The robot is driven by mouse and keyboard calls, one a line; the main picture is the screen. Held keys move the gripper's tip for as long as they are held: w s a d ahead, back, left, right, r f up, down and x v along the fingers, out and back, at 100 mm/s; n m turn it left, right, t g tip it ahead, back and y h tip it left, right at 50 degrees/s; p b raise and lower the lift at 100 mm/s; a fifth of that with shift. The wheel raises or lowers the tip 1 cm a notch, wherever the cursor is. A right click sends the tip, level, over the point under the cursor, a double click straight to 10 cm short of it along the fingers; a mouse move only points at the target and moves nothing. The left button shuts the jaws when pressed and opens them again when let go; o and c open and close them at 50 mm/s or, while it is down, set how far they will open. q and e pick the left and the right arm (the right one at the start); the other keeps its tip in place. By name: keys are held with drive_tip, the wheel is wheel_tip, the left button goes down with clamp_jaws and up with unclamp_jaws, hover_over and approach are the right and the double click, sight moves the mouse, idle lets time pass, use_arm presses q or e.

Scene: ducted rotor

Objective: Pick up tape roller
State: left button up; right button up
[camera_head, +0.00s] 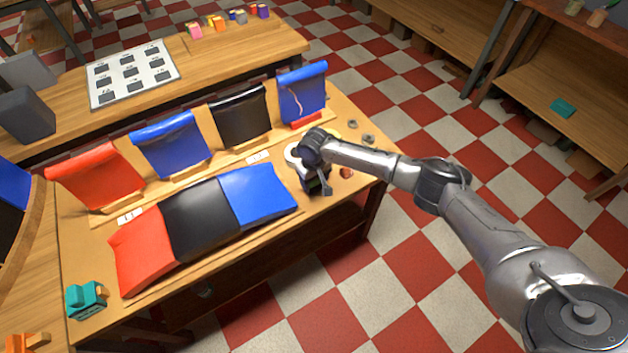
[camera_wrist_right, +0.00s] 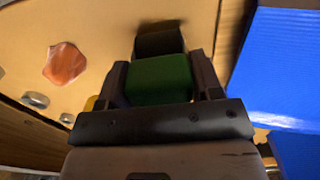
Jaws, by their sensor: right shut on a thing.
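My right gripper (camera_head: 316,186) is over the right end of the workbench, and its hand hides most of what it holds in the head view. In the right wrist view the two dark fingers of my right gripper (camera_wrist_right: 160,78) are shut on a green block-like body with a dark end, which I take to be the tape roller (camera_wrist_right: 160,82). I cannot tell whether it touches the bench top. My left gripper is in neither view.
Red, black and blue panels (camera_head: 200,222) lie joined on the workbench (camera_head: 80,240), left of my right gripper. Coloured sheets hang on stands behind, including a blue one (camera_head: 302,95). Metal rings (camera_head: 368,138) and a reddish-brown piece (camera_head: 346,172) lie nearby. A teal tool (camera_head: 85,298) is front left.

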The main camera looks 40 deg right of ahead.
drive_tip(key=shift+r, duration=0.5)
drive_tip(key=r, duration=0.1)
drive_tip(key=r+p, duration=0.1)
drive_tip(key=r, duration=0.1)
drive_tip(key=shift+s+d+r, duration=0.2)
drive_tip(key=shift+d, duration=0.2)
drive_tip(key=s+d+r+p, duration=0.2)
drive_tip(key=s+d+r, duration=0.4)
drive_tip(key=d, duration=0.2)
drive_tip(key=shift+d+r, duration=0.15)
drive_tip(key=shift+d, duration=0.25)
drive_tip(key=shift+s, duration=0.1)
